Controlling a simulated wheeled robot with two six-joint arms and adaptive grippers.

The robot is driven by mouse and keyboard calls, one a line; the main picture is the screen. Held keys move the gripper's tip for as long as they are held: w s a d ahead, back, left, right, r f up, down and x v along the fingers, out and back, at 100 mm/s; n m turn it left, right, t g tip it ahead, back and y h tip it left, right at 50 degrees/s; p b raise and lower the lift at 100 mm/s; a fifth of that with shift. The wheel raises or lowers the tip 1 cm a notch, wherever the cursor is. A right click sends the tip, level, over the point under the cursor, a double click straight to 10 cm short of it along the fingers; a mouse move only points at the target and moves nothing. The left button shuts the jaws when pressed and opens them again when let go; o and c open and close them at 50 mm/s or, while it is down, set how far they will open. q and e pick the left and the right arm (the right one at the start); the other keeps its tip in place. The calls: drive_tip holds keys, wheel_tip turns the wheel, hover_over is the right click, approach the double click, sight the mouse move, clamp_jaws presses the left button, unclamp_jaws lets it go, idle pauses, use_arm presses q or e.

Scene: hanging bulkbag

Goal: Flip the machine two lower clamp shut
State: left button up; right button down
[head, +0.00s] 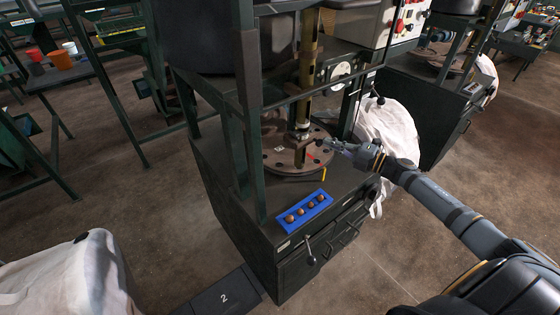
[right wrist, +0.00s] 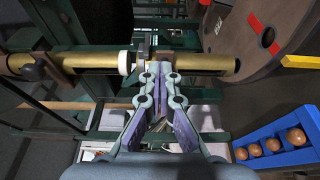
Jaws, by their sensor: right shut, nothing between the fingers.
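Machine two has a dark green frame and a vertical brass column (head: 308,60) above a round brown plate (head: 278,160). In the right wrist view the brass column (right wrist: 85,62) lies across the picture, with a white ring and a grey bracket-like clamp part (right wrist: 145,42) just beyond my fingertips. Whether that clamp is open or shut is not clear. My right gripper (head: 334,146) is at the right of the column's foot, above the plate's edge. It is shut and empty in the wrist view (right wrist: 155,72); whether it touches the clamp I cannot tell. My left gripper is not in view.
A blue tray (head: 290,223) with several brown balls sits on the cabinet's front corner. A yellow bar (head: 324,174) and a red strip (head: 310,156) are near the plate. A white bag (head: 388,130) stands behind right. A floor plate marked 2 (head: 224,298) lies in front.

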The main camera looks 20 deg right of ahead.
drive_tip(key=shift+d+r, duration=0.15)
drive_tip(key=shift+r, duration=0.1)
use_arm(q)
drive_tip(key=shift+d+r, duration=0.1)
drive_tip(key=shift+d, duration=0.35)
use_arm(e)
drive_tip(key=shift+w+d, duration=0.25)
drive_tip(key=shift+w, duration=0.1)
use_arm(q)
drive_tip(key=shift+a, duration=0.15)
